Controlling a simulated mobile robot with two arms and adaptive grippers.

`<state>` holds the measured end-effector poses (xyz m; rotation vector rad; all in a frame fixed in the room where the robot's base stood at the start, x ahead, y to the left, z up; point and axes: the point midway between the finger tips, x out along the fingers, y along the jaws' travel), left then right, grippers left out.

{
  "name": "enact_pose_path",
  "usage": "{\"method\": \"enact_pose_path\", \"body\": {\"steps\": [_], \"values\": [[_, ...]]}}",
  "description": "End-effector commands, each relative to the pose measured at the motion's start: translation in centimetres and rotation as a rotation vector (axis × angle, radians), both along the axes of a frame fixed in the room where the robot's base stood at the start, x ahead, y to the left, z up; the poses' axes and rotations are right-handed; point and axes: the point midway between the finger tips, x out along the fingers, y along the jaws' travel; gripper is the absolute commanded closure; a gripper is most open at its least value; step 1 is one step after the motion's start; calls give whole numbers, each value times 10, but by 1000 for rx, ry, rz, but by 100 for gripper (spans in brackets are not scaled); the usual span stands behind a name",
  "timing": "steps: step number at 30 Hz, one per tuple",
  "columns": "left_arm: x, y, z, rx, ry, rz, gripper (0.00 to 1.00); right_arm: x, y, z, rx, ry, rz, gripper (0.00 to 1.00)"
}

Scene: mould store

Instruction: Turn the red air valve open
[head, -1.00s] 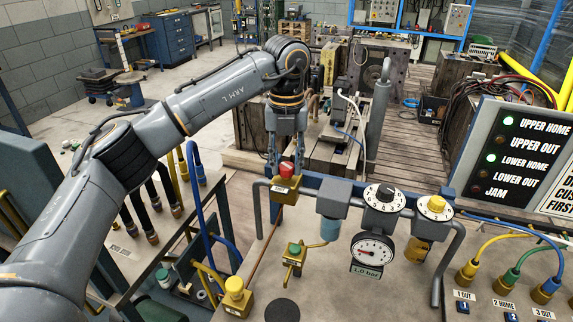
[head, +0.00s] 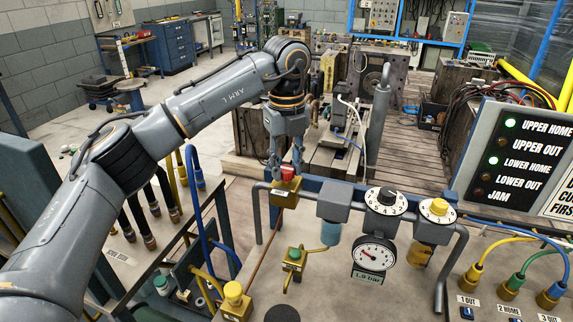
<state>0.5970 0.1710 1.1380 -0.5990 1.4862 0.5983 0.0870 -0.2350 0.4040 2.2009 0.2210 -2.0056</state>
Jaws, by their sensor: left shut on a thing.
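The red air valve (head: 287,173) is a small red knob on a yellow valve body (head: 284,194), at the left end of the grey pipe rail in the middle of the head view. My left gripper (head: 286,166) comes down on it from above, with one finger on each side of the knob. It is shut on the red knob. The fingers hide part of the knob's sides. My right gripper is not in view.
A lit status panel (head: 520,160) stands at the right. Blue hoses (head: 205,215) lie left.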

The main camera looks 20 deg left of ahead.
Motion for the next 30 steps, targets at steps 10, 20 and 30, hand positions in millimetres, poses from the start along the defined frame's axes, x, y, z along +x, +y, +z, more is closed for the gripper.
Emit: {"method": "enact_pose_path", "body": {"steps": [10,20,30], "values": [[0,0,0,1,1,3,60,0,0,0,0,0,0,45],[0,0,0,0,0,1,45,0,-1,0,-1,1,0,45],[1,0,41,-1,-4,3,45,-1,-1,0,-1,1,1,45]]}}
